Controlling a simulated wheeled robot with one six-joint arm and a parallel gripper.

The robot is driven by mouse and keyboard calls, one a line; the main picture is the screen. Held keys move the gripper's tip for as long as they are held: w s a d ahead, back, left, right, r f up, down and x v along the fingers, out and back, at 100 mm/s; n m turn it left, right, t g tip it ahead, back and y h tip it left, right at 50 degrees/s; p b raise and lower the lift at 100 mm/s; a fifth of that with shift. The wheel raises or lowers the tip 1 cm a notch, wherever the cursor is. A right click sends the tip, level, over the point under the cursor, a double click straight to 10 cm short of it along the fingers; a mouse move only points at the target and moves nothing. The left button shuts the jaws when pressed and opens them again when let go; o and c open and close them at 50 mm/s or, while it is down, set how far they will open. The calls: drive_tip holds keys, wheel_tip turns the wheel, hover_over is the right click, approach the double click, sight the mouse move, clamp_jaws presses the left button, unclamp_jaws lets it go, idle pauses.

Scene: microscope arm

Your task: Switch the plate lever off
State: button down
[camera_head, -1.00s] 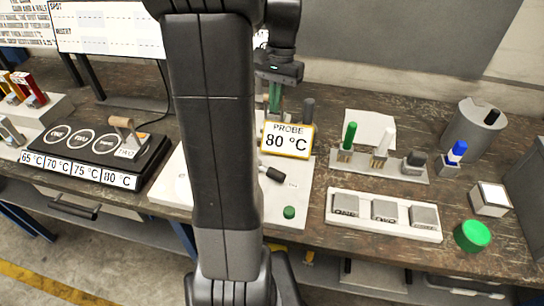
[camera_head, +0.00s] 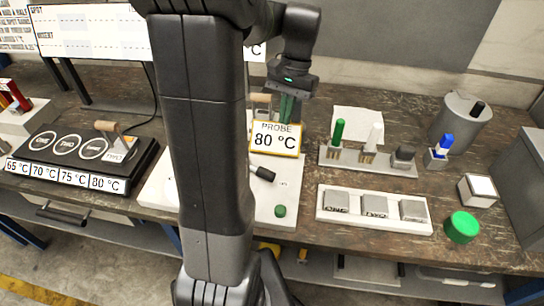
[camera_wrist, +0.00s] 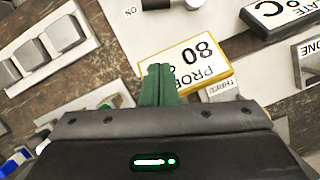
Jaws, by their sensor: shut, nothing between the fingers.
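A lever with a black knob (camera_head: 262,173) sticks out over the white base plate (camera_head: 262,208), beside a small label that appears to read ON. Its black end also shows at the top of the wrist view (camera_wrist: 155,4), next to the upside-down ON label (camera_wrist: 130,12). My gripper (camera_head: 287,106) has green fingers, shut and empty, behind the PROBE 80 °C sign (camera_head: 276,139). In the wrist view the fingertips (camera_wrist: 159,70) overlap the edge of that sign (camera_wrist: 188,68). My arm hides the left-middle of the base plate and the lever's root.
A green button (camera_head: 280,211) is on the base plate's front. A block with several grey squares (camera_head: 374,222) and a rack of coloured pegs (camera_head: 368,172) stand to the right. A PLATE sign (camera_wrist: 285,12) is in the wrist view. A wooden-handled black panel (camera_head: 85,170) is left.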

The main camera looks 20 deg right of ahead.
sight(259, 172)
drive_tip(key=x, duration=0.8)
drive_tip(key=shift+s+a+f, duration=0.1)
drive_tip(key=shift+f, duration=0.05)
drive_tip(key=shift+s+a+f+p, duration=0.25)
drive_tip(key=shift+s+a+f, duration=0.15)
drive_tip(key=shift+a, duration=0.2)
drive_tip(key=shift+s+a+f+p, duration=0.25)
drive_tip(key=shift+s+a, duration=0.25)
drive_tip(key=shift+a, duration=0.05)
drive_tip(key=shift+s+a+f, duration=0.2)
drive_tip(key=shift+s+a, duration=0.15)
drive_tip(key=shift+a, duration=0.1)
